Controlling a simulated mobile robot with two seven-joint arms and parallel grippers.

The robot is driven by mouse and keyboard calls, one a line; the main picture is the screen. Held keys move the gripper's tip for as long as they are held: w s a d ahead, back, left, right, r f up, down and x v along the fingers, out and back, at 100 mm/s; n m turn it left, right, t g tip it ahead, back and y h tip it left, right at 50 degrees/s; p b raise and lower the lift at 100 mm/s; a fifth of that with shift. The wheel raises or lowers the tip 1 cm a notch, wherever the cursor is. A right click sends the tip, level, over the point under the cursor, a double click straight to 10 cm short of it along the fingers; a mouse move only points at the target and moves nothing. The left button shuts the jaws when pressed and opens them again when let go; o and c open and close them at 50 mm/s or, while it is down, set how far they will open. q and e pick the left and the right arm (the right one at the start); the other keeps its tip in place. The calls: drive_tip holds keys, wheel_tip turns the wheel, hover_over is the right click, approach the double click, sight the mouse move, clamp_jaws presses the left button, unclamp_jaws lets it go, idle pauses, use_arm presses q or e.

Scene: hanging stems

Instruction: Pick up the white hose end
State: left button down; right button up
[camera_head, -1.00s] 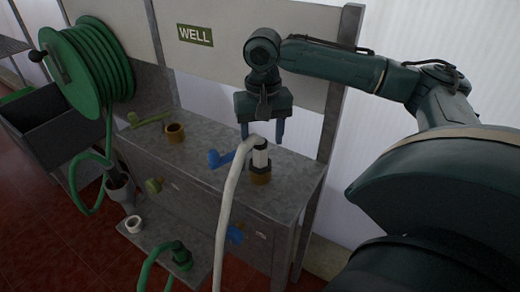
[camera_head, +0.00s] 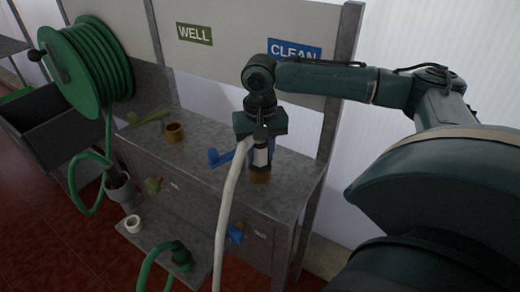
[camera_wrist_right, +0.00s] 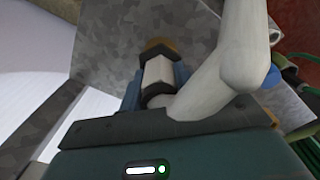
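The white hose end (camera_head: 260,157) stands upright on a brass fitting (camera_head: 260,174) on the metal bench, and its white hose (camera_head: 228,205) bends over and hangs down the bench front. My right gripper (camera_head: 262,153) is over it from above, fingers down. In the right wrist view the blue fingers lie close against both sides of the hose end's pale collar (camera_wrist_right: 158,77), with the brass fitting (camera_wrist_right: 160,47) beyond. The gripper looks shut on it. The far finger is partly hidden in the head view. My left gripper is not in view.
A blue valve handle (camera_head: 222,157) is just left of the hose. An empty brass fitting (camera_head: 174,132) stands further left under the WELL sign (camera_head: 194,34). A green hose reel (camera_head: 85,65) is at the left. A CLEAN sign (camera_head: 294,49) is behind my right arm.

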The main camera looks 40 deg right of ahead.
drive_tip(key=c, duration=0.4)
drive_tip(key=shift+c, duration=0.2)
drive_tip(key=shift+r, duration=0.1)
